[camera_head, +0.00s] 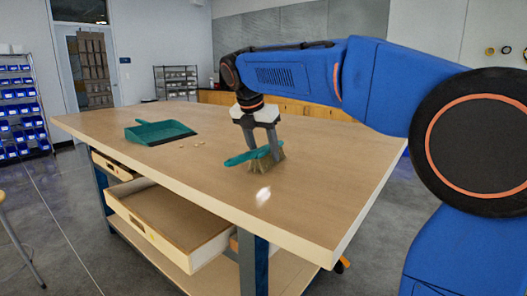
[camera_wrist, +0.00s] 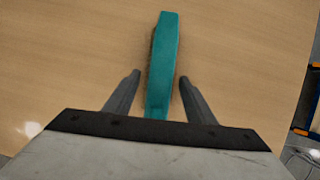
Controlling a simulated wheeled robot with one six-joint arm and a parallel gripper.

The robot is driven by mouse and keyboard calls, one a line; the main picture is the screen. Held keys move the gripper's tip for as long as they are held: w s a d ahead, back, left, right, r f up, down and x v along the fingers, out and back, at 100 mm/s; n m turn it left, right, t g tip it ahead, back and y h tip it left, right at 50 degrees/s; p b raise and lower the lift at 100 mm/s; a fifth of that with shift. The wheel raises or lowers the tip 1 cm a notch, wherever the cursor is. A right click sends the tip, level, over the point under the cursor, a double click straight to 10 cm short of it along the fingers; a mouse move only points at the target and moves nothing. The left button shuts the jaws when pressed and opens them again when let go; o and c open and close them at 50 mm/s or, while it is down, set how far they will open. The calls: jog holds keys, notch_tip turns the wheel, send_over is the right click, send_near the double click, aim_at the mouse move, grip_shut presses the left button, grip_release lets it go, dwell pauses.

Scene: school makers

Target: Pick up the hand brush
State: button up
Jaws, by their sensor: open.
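The hand brush (camera_head: 262,160) has a teal handle and tan bristles and rests on the wooden workbench (camera_head: 200,210). In the wrist view its teal back (camera_wrist: 162,65) runs lengthwise between the fingers. My gripper (camera_head: 263,150) is open and pointed down at the brush in the head view. In the wrist view my gripper (camera_wrist: 159,78) has one finger on each side of the brush, with a visible gap on both sides. Part of the brush is hidden behind the gripper body there.
An open drawer (camera_head: 165,215) juts out below the front edge. The bench top around the brush is otherwise clear.

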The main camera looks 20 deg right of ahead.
jog(key=shift+c, duration=0.6)
grip_shut()
